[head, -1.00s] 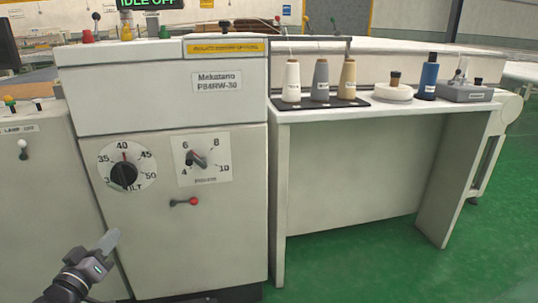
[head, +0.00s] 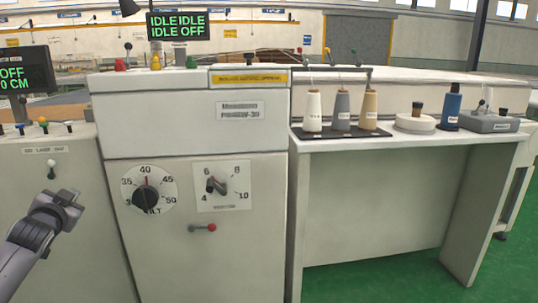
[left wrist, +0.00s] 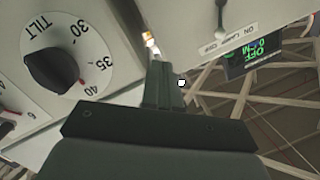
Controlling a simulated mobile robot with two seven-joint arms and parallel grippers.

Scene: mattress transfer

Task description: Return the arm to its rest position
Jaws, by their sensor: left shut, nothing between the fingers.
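My left gripper (head: 66,197) is at the lower left of the head view, in front of the grey-white machine cabinet (head: 200,265) and left of its dials. It is shut and empty. In the left wrist view its fingers (left wrist: 162,85) are together, pointing up in the picture. The tilt dial (head: 147,192) has a black knob and shows large at the upper left of the left wrist view (left wrist: 55,62). My right gripper is not in view.
A table (head: 400,150) at the right holds three thread cones (head: 343,110), a blue bottle (head: 451,105) and a grey device (head: 488,120). A lever panel (head: 60,190) stands at the left, with a display (head: 22,78) above. Green floor (head: 390,280) is free under the table.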

